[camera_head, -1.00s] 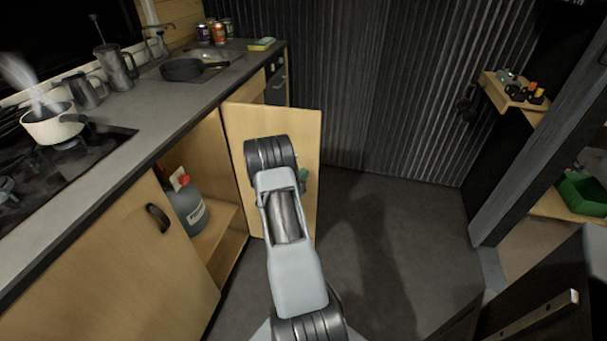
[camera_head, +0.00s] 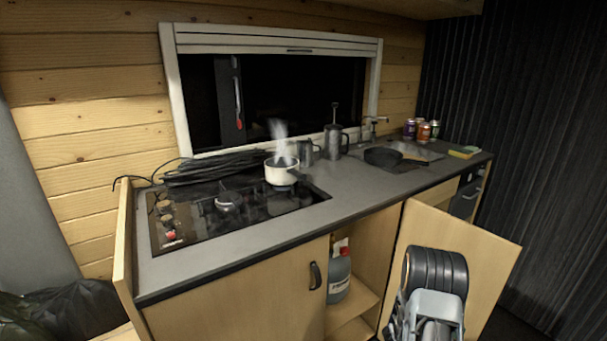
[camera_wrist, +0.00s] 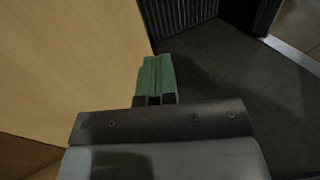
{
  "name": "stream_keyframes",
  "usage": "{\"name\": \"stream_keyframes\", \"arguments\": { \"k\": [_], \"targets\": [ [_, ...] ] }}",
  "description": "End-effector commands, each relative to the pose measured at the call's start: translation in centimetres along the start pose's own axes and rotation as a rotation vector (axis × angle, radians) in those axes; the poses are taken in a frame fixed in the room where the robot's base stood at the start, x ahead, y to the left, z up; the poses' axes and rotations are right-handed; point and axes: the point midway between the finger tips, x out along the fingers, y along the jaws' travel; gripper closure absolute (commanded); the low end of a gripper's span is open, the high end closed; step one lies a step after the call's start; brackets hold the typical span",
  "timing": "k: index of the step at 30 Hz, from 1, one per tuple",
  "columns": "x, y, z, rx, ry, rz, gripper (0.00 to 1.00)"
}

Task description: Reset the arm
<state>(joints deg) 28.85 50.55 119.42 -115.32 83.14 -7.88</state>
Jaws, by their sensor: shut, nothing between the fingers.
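My gripper (camera_wrist: 155,82) shows in the wrist view with its green fingers together and nothing between them. It points out over the dark floor, close beside a pale wooden panel (camera_wrist: 70,60). In the head view my arm stands at the lower right, in front of the open cabinet door (camera_head: 490,265). The gripper itself is hidden behind the arm there.
The open cabinet holds a grey bottle with a red cap (camera_head: 339,275). On the counter (camera_head: 370,190) are a steaming white pot (camera_head: 281,173) on the hob, dark mugs, a pan (camera_head: 383,157) and several cans. Dark floor (camera_wrist: 225,75) is free beside the gripper.

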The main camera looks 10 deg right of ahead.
Motion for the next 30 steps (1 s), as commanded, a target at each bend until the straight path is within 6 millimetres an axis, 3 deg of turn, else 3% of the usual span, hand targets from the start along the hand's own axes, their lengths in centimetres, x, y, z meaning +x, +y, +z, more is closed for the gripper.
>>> {"name": "stream_keyframes", "arguments": {
  "k": [4,8,13,21,27,30],
  "targets": [
    [-1.0,-4.7,-2.0,0.046,0.121,-0.224,1.0],
    [-4.3,-8.3,0.9,0.227,0.241,-0.502,1.0],
    [-12.1,-9.7,7.2,0.587,0.439,-0.81,1.0],
    [-25.4,-7.5,18.6,1.12,0.865,-1.089,1.0],
    [-32.4,-6.7,27.1,1.322,1.176,-1.138,1.0],
    [-34.4,-6.9,30.5,1.359,1.285,-1.112,1.0]
  ]
}}
